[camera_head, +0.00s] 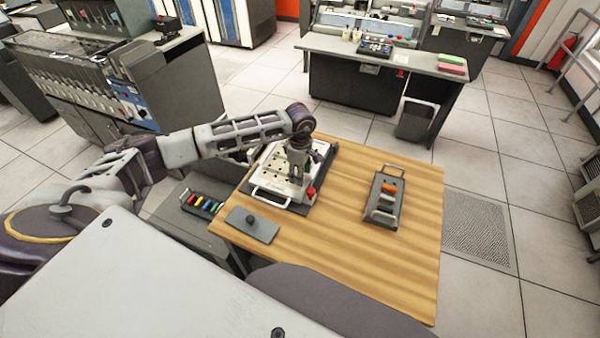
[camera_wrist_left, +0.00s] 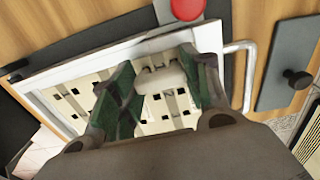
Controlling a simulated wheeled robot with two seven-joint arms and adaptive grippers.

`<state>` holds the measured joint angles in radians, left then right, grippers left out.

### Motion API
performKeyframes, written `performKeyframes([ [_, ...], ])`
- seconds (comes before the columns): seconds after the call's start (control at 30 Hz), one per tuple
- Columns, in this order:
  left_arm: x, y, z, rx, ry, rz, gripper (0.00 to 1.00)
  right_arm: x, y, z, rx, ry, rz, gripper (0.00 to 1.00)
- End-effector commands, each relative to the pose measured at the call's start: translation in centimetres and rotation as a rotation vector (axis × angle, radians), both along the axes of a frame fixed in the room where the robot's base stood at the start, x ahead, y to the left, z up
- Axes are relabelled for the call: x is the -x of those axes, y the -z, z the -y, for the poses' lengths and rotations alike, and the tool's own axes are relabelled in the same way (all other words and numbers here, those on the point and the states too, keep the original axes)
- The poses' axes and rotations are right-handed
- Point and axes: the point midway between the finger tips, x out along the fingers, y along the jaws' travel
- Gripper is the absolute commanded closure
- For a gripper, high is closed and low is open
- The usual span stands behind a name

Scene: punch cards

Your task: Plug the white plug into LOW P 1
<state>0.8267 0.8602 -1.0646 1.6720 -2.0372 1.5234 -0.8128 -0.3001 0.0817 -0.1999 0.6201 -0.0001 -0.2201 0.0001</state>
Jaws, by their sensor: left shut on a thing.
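The white panel (camera_head: 268,191) with rows of small square holes lies on the wooden table in the head view. It fills much of the left wrist view (camera_wrist_left: 60,88). My left gripper (camera_head: 297,178) is over the panel's right part, pointing down. In the left wrist view its green fingers (camera_wrist_left: 158,88) are shut on the white plug (camera_wrist_left: 160,78). The plug is at the panel face, near its edge by the red button (camera_wrist_left: 187,8). I cannot tell whether it touches or enters a hole. The labels, LOW P 1 among them, are not readable. My right gripper is not in view.
The wooden table (camera_head: 350,250) also bears a grey plate with a knob (camera_head: 252,225) and a grey handled box with an orange part (camera_head: 382,198). A tray of coloured pieces (camera_head: 200,202) is left of the table. The table's right front is clear.

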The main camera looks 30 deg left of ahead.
Motion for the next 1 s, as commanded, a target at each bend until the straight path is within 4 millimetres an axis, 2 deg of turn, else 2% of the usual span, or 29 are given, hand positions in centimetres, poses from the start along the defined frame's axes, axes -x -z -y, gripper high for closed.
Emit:
performKeyframes([
  [1.0, -0.01, 0.97, -0.01, 0.0, 0.0, 0.0, 0.69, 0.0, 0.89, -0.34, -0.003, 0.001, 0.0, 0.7],
])
